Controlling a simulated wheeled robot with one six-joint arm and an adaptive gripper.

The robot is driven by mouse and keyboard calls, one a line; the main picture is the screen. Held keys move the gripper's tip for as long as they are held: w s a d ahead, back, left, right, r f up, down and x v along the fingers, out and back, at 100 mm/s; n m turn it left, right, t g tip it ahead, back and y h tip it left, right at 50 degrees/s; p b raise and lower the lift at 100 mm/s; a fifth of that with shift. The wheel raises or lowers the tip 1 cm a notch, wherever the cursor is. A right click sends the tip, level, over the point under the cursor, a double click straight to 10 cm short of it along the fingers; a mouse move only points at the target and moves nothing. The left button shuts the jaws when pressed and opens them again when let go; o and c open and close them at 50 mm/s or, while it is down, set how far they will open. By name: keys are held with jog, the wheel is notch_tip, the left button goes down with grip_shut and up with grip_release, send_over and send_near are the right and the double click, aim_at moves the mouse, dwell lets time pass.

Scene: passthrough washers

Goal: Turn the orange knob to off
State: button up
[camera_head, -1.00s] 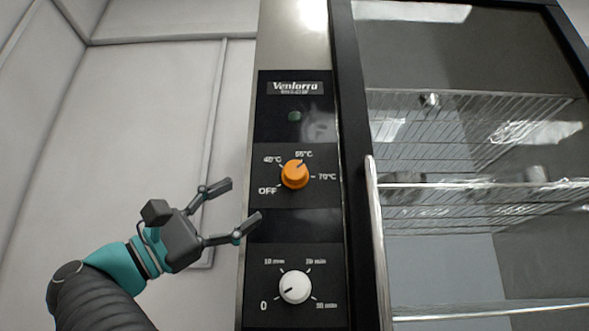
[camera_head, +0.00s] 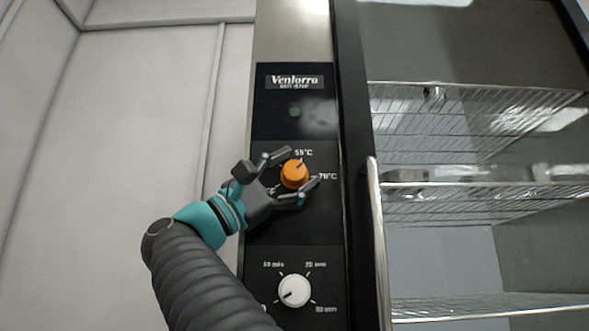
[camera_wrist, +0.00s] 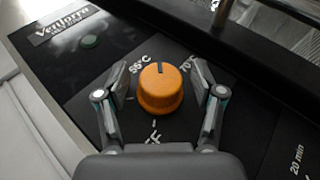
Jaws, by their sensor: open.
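My gripper (camera_head: 296,170) is open, with one finger on each side of the knob; in the wrist view (camera_wrist: 160,82) a gap shows between each finger and the knob. In the head view, my gripper hides the 40°C label and most of the OFF label. In the wrist view, part of the OFF label shows below the knob.
A white knob (camera_head: 294,291) with minute marks is lower on the panel. A small green light (camera_head: 295,112) is above the orange knob. A glass door with a vertical metal handle (camera_head: 377,245) and wire racks stands to the right. The wall (camera_head: 120,130) at left is bare.

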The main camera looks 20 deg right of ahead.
jog(key=c, duration=1.2)
jog(key=shift+o, duration=0.2)
jog(key=shift+f+b, duration=0.2)
jog(key=shift+b, duration=0.4)
